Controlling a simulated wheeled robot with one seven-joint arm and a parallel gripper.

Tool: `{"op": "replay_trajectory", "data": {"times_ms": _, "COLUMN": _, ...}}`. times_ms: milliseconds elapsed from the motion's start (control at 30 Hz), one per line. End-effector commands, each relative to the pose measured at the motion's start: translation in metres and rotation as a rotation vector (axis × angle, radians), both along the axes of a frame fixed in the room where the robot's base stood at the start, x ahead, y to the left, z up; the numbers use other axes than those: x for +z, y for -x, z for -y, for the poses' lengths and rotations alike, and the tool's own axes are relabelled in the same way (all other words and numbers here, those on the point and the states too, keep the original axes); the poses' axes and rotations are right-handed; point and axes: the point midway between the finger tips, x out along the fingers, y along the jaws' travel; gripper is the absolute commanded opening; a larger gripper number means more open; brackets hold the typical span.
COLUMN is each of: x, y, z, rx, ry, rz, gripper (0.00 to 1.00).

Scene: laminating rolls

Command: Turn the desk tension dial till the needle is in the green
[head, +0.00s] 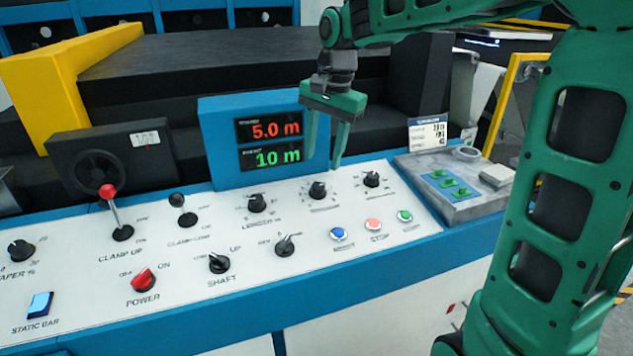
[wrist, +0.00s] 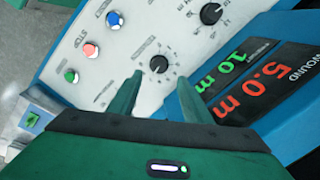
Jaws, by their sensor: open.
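Several black dials stand in the back row of the sloped white panel. The labels of the two right ones are too small to read, so I cannot tell which is the tension dial. My gripper (head: 322,166) points down, open and empty, above the middle dial (head: 318,189). In the wrist view this dial (wrist: 159,64) lies just past the gap between the open fingertips (wrist: 160,82), apparently apart from them. The right dial (head: 371,179) is close by, and the length dial (head: 256,203) is to the left. No needle or green band is readable.
A blue display box (head: 215,150) reading 5.0 m and 10 m stands behind the dials. Blue (head: 338,234), red (head: 374,225) and green (head: 404,216) buttons lie in front. A red-knobbed lever (head: 112,212) stands left. A grey tray (head: 460,208) sits right.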

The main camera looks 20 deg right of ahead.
Motion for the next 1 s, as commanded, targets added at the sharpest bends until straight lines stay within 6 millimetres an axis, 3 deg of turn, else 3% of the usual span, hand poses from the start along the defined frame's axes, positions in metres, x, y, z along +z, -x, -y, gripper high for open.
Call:
{"op": "replay_trajectory", "data": {"times_ms": 200, "x": -0.041, "y": -0.003, "z": -0.004, "rx": 0.001, "ry": 0.0, "rz": -0.004, "gripper": 0.45}}
{"op": "replay_trajectory", "data": {"times_ms": 433, "x": -0.072, "y": -0.007, "z": -0.006, "rx": 0.0, "ry": 0.001, "rz": -0.003, "gripper": 0.45}}
{"op": "replay_trajectory", "data": {"times_ms": 900, "x": -0.082, "y": -0.008, "z": -0.007, "rx": 0.001, "ry": 0.002, "rz": 0.0, "gripper": 0.45}}
{"op": "replay_trajectory", "data": {"times_ms": 1000, "x": -0.082, "y": -0.008, "z": -0.007, "rx": 0.001, "ry": 0.002, "rz": 0.0, "gripper": 0.21}}
